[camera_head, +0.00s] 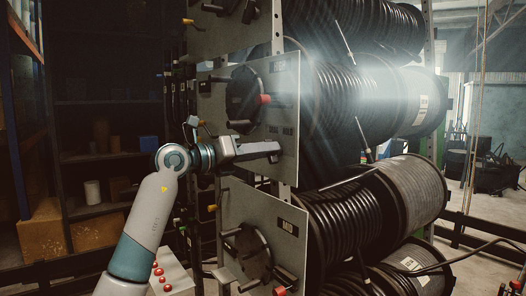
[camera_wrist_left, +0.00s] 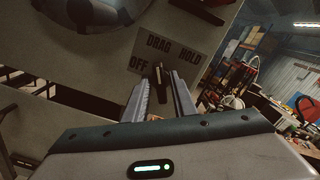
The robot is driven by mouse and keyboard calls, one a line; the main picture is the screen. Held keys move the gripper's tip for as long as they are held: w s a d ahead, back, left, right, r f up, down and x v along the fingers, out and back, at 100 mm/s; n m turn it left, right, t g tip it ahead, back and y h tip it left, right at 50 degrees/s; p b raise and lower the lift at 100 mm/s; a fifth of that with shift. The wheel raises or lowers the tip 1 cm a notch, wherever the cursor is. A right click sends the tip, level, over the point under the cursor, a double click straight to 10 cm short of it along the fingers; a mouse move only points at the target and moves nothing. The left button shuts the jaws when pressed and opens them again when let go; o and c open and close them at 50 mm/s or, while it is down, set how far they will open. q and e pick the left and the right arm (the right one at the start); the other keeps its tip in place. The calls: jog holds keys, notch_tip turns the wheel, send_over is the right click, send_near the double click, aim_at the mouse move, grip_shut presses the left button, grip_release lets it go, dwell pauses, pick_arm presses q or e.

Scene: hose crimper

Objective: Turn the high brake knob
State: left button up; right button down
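The brake knob is a small dark lever (camera_wrist_left: 157,73) on a grey panel, just below a plate (camera_wrist_left: 168,52) reading DRAG, OFF and HOLD. My left gripper (camera_wrist_left: 161,82) has its two fingers apart, pointing at the panel, with the lever showing between their tips. I cannot tell whether either finger touches it. In the head view, my left gripper (camera_head: 272,148) reaches across the lower part of the middle panel (camera_head: 284,80) and hides the lever. Whether this panel is the high one cannot be read. My right gripper is in neither view.
A hand crank with a red grip (camera_head: 264,99) sits just above my left gripper. Big black hose reels (camera_head: 345,220) stand behind the panels. A lower panel (camera_head: 285,245) carries another crank. Dark shelves stand at left; open floor shows at far right.

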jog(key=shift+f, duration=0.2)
pick_arm(q)
jog(key=shift+s+d+m+b, duration=0.1)
jog(key=shift+m+b, duration=2)
jog(key=shift+m, duration=0.95)
jog(key=shift+s+m+b, duration=0.1)
jog(key=shift+m+b, duration=2)
jog(key=shift+m, duration=0.95)
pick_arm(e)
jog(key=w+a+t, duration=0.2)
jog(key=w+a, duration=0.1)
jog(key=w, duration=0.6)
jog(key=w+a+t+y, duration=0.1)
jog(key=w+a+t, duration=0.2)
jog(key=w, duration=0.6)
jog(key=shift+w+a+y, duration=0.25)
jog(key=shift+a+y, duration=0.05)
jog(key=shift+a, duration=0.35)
pick_arm(q)
jog(key=shift+r, duration=0.1)
jog(key=o, duration=0.7)
jog(key=shift+s, duration=0.1)
